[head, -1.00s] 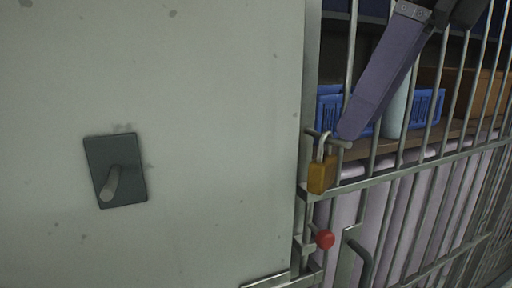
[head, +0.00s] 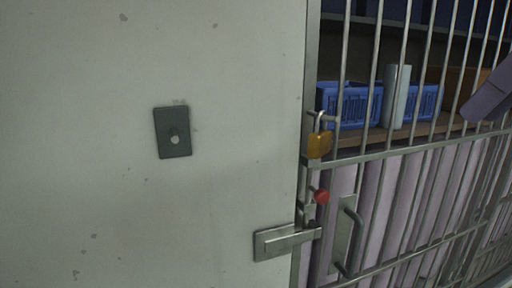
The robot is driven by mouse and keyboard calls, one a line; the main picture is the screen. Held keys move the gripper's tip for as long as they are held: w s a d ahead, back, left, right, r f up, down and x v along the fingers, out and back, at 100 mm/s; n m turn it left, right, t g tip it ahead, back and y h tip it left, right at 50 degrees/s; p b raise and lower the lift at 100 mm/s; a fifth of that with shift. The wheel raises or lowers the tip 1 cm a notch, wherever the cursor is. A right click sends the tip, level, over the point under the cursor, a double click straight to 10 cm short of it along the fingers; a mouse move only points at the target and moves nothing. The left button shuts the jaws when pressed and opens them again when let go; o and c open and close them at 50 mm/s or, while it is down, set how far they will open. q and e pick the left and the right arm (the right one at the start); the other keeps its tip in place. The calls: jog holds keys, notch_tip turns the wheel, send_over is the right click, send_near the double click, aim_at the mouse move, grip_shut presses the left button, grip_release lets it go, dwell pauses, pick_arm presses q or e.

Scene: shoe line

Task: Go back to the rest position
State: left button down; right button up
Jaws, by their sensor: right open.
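My left gripper is not in view.
A brass padlock (head: 319,145) hangs at the gate's left edge, above a red knob (head: 321,197), a handle (head: 350,238) and a bolt (head: 287,241). A pale wall (head: 90,200) bears a dark plate (head: 172,132). Blue baskets (head: 349,104) stand on a shelf behind bars.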

jog(key=w+a+f+m+g+y, duration=0.1)
jog(key=w+a+f+y, duration=0.35)
jog(key=a+f, duration=0.3)
jog(key=w+a+f+m+g+y, duration=0.1)
jog(key=w+a+f+g+y, duration=0.15)
jog(key=a+f+y, duration=0.45)
jog(key=w+d+f+m+t+y, duration=0.1)
jog(key=w+d+f+m+t, duration=0.1)
jog(key=f+m+t, duration=0.3)
jog(key=w+d+f+m+t, duration=0.1)
jog(key=w+f+m+t, duration=0.25)
jog(key=f+m, duration=0.3)
jog(key=s+d+f+m+t+h, duration=0.25)
jog(key=d+f+m+h, duration=0.35)
jog(key=f, duration=0.6)
jog(key=s+d+f+m+t+h, duration=0.25)
jog(key=d+f+m+h, duration=0.35)
jog(key=f, duration=0.6)
jog(key=s+d+f+m+g+h, duration=0.2)
jog(key=s+d+f+m+g, duration=0.15)
jog(key=s+f, duration=0.6)
jog(key=s+d+f+m+g+h, duration=0.25)
jog(key=s+d+f, duration=0.25)
jog(key=s+f, duration=0.4)
jog(key=s+a+m+y, duration=0.2)
jog(key=a+m, duration=0.6)
jog(key=a, duration=1.2)
jog(key=shift+s+a+f+m, duration=0.25)
jog(key=shift+a+f+m, duration=0.05)
jog(key=shift+a+m, duration=0.1)
